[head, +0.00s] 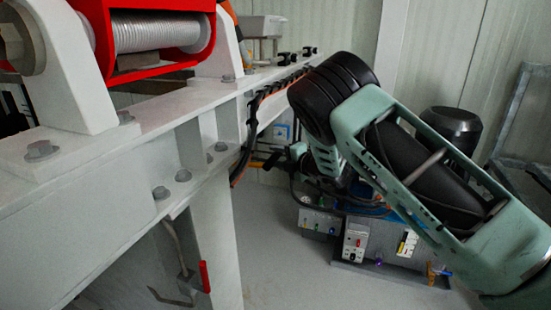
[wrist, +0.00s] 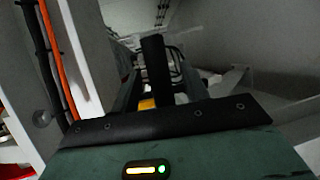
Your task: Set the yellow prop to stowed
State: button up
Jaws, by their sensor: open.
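I cannot clearly make out the yellow prop as a whole. A thin yellow strip (head: 257,161) shows behind the white frame in the head view, near my gripper; I cannot tell if it is the prop. A small yellow-orange patch (wrist: 147,104) shows low in the wrist view beside a black upright part, and most of it is hidden. My gripper (head: 283,161) is open, small and dark in the head view, at the far end of my green arm. It is beside the white frame, with nothing visibly held. Its fingertips are hard to make out.
The white steel frame (head: 110,200) with bolts runs along the left. An orange cable (wrist: 62,60) and black hose run along it. A red-handled lever (head: 204,276) hangs below. Control boxes (head: 356,242) stand on the floor behind my arm. The floor in the middle is clear.

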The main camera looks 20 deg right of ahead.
jog(key=shift+w+a+f, duration=0.15)
jog(key=shift+w+a, duration=0.2)
jog(key=shift+w, duration=0.2)
grip_shut()
jog(key=w+a+f+m+t+y+b, duration=0.1)
jog(key=a+f+t+b, duration=0.1)
jog(key=f+b, duration=1.1)
jog(key=w+a+f+m+t+y+b, duration=0.1)
jog(key=f+t+b, duration=0.2)
jog(key=f+b, duration=1.1)
notch_tip(320, 180, down, 2)
jog(key=shift+w+a+m+y, duration=0.35)
jog(key=shift+m+y, duration=0.05)
jog(key=shift+a+f, duration=0.1)
jog(key=shift+f, duration=0.05)
grip_release()
jog(key=shift+a+f, duration=0.1)
